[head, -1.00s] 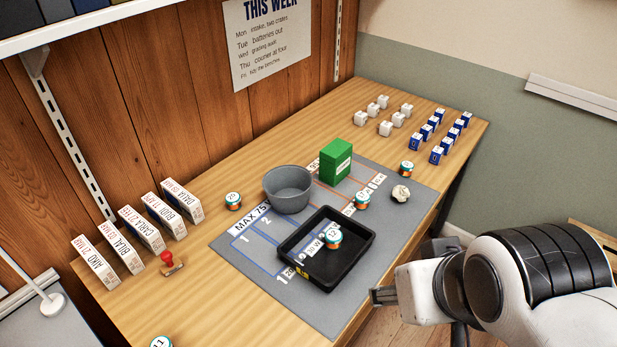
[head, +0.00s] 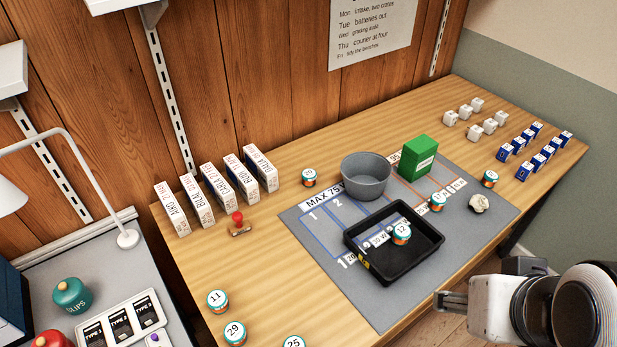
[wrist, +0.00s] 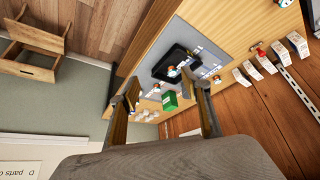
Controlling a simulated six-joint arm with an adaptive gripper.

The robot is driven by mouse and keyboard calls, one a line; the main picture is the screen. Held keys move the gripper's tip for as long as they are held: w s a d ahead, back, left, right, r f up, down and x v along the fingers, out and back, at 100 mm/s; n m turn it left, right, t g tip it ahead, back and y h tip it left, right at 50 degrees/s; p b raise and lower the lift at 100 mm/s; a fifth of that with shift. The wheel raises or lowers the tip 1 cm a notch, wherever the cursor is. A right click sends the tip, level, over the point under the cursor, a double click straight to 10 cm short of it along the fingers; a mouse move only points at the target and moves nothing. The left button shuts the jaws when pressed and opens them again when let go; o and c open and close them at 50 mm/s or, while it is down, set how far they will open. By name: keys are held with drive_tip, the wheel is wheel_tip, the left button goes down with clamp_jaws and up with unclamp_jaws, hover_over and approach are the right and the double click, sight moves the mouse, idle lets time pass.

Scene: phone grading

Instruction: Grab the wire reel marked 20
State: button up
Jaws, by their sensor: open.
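Several short wire reels, white-topped with orange and teal sides, stand on the wooden bench. The reel whose label seems to read 20 (head: 309,177) stands upright behind the grey mat, left of the grey bowl (head: 366,177); its print is small. Other reels are marked 11 (head: 217,300), 29 (head: 235,333), 25 (head: 293,343) and 12 (head: 401,233), the last in the black tray (head: 352,266). My gripper (head: 442,302) is at the bench's front right edge, far from the 20 reel. In the wrist view my gripper (wrist: 165,88) is open and empty.
Two more reels (head: 437,202) (head: 490,178) stand at the right, near a green box (head: 420,156) and a crumpled ball (head: 478,203). Upright white boxes (head: 227,187) and a red-handled stamp (head: 239,224) are left of the 20 reel. Bare wood lies left of the mat.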

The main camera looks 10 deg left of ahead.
drive_tip(key=shift+o, duration=0.6)
drive_tip(key=w+a+r+n+t, duration=0.1)
drive_tip(key=w+a+r+t, duration=0.1)
drive_tip(key=w, duration=1.6)
drive_tip(key=n+t+y, duration=0.3)
drive_tip(key=n+y, duration=0.3)
drive_tip(key=y, duration=0.1)
hover_over(309, 173)
drive_tip(key=s+d, duration=0.3)
drive_tip(key=s, duration=0.1)
wheel_tip(309, 173, down, 23)
drive_tip(key=shift+a, duration=0.25)
drive_tip(key=shift+f, duration=0.15)
drive_tip(key=shift+w+f, duration=0.1)
drive_tip(key=shift+f, duration=2.75)
